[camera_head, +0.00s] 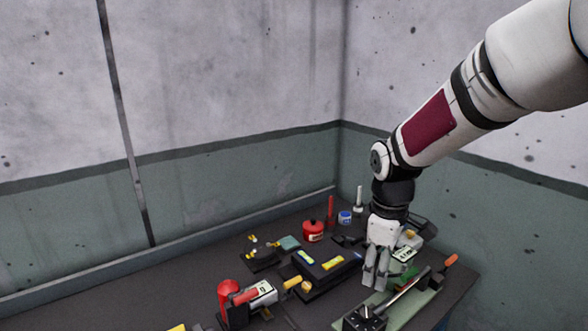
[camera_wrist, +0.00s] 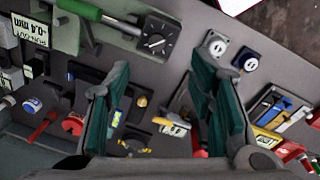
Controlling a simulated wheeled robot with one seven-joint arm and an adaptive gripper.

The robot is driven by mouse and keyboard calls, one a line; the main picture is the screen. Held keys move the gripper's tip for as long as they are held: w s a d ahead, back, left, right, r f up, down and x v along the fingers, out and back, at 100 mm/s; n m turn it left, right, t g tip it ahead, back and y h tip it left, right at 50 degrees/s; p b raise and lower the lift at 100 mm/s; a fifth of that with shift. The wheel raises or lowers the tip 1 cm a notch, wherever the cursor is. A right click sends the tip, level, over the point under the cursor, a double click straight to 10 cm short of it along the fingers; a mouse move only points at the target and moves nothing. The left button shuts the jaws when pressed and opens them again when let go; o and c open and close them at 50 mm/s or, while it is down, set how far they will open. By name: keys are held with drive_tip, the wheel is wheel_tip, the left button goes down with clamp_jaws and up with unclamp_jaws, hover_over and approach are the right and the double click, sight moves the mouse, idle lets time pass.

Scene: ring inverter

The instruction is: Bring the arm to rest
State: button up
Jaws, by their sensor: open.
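My arm comes in from the upper right in the head view and bends down at the wrist. My gripper (camera_head: 376,277) hangs over the right part of the dark workbench (camera_head: 150,285), pointing down. In the wrist view my gripper (camera_wrist: 163,108) shows two green-padded fingers standing well apart. Nothing is held between them, and the bench lies beyond. From these views I cannot tell the exact height of the fingertips above the bench.
A green plate with a long lever (camera_head: 410,290) is right of my gripper. A black box with yellow labels (camera_head: 322,268) is to its left. A red can (camera_head: 313,231) and blue-labelled jar (camera_head: 345,217) stand behind. Concrete walls (camera_head: 230,80) enclose the bench's back and right.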

drive_tip(key=s+r+m+t, duration=0.2)
drive_tip(key=s+r+m, duration=0.3)
drive_tip(key=s, duration=0.5)
drive_tip(key=s+r+m+t, duration=0.3)
drive_tip(key=s+r+m, duration=0.3)
drive_tip(key=s+r, duration=0.3)
drive_tip(key=shift+s+a, duration=0.15)
drive_tip(key=shift+s, duration=1.1)
drive_tip(key=m+g+p, duration=0.2)
drive_tip(key=m+g, duration=0.4)
drive_tip(key=m, duration=0.5)
hover_over(367, 311)
wheel_tip(367, 311, down, 16)
wheel_tip(367, 311, down, 14)
drive_tip(key=shift+r+p, duration=0.15)
drive_tip(key=shift+p, duration=0.35)
